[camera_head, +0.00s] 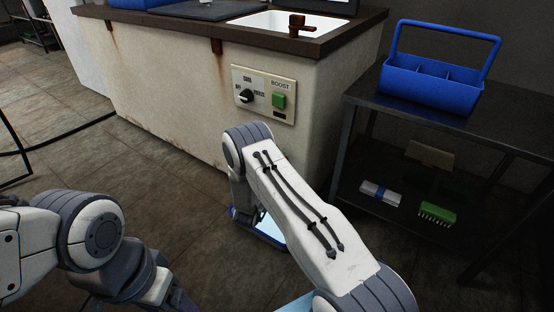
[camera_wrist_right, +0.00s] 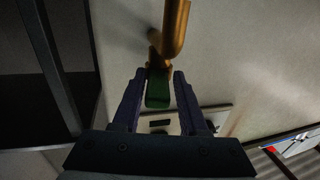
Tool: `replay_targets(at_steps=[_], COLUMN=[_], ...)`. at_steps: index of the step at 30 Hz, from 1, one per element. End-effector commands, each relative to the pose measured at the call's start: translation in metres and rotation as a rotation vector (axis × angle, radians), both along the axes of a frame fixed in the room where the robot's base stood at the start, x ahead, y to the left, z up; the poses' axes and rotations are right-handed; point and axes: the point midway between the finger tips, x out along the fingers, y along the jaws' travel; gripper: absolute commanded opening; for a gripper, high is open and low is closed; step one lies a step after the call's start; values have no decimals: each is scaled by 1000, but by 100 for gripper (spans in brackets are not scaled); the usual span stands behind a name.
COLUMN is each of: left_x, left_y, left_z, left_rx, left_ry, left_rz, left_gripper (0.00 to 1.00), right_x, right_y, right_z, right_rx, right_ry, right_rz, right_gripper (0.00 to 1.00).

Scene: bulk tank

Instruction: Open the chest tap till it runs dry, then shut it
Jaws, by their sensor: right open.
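A brass tap (camera_wrist_right: 176,30) comes out of the pale chest wall (camera_wrist_right: 235,55) in the right wrist view. Its green lever (camera_wrist_right: 158,90) lies between the fingers of my right gripper (camera_wrist_right: 158,92), which are open with a finger on either side. I cannot tell whether the lever touches a finger, or whether anything runs from the tap. In the head view my right arm hides the tap and the right gripper. The chest (camera_head: 165,75) stands at the back. My left arm shows at the lower left, its gripper out of view.
A panel with a black knob (camera_head: 246,96) and green BOOST button (camera_head: 279,100) is on the chest. A blue-rimmed tray (camera_head: 268,239) lies partly hidden below my right arm. A dark table (camera_head: 350,91) with a blue caddy (camera_head: 430,83) stands right.

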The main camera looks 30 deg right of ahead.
Motion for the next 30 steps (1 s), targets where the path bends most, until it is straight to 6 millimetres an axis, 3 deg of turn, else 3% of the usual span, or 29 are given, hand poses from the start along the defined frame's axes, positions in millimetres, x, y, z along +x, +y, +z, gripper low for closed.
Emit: replay_targets(at_steps=[3,12,30], left_x=[0,0,0], left_y=[0,0,0], left_z=[18,35,36], left_rx=[0,0,0], left_ry=[0,0,0], left_rz=[0,0,0], left_gripper=[80,80,80], right_x=[-17,-48,-53], right_y=[21,55,60], right_z=[5,2,1], right_rx=[-1,-1,1], right_ry=[4,1,-1], right_rz=[5,4,2], right_gripper=[42,42,42])
